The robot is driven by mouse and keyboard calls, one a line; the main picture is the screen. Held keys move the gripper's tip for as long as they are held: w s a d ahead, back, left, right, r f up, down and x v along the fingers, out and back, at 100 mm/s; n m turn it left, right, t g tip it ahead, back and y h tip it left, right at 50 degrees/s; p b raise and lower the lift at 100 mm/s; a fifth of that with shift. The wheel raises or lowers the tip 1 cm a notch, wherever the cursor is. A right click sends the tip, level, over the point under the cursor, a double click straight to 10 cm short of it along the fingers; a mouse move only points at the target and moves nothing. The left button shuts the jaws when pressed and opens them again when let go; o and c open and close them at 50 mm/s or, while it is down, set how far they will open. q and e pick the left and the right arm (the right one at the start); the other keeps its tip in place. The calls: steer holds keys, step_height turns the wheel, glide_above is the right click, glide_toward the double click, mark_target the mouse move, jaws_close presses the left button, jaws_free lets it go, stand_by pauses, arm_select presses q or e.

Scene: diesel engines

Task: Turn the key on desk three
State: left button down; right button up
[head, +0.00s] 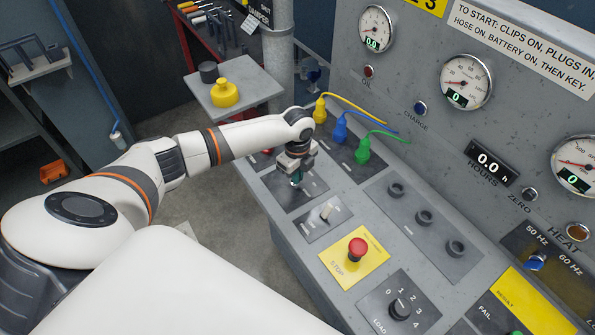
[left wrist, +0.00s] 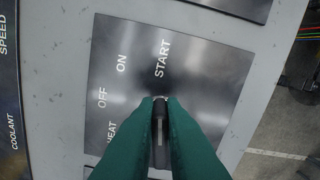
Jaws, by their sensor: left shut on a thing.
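The desk (head: 262,187) has a dark key plate (head: 309,189) with the words HEAT, OFF, ON and START. The plate (left wrist: 125,85) fills the middle of the left wrist view. My left gripper (head: 296,180) reaches down to this plate. In the left wrist view its green fingers (left wrist: 160,105) are shut on the dark key (left wrist: 159,125), which shows as a narrow strip between them. START is straight above the fingertips in that view; ON and OFF are to the left. HEAT is partly hidden by a finger. The key's exact setting is unclear. My right gripper is not in view.
Yellow (head: 320,110), blue (head: 340,131) and green (head: 363,150) plugs with cables stand behind the gripper. A toggle switch (head: 327,211), red stop button (head: 358,247) and load knob (head: 399,309) are nearer. A gauge panel rises at right. A side shelf (head: 252,93) holds a yellow weight-like object (head: 224,94).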

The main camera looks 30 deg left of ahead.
arm_select(q)
steer(key=shift+r, duration=0.1)
steer(key=c, duration=1.5)
jaws_free()
steer(key=shift+w+r, duration=0.1)
steer(key=shift+r, duration=0.3)
step_height(320, 180, up, 11)
steer(key=b, duration=0.3)
steer(key=shift+d, duration=0.1)
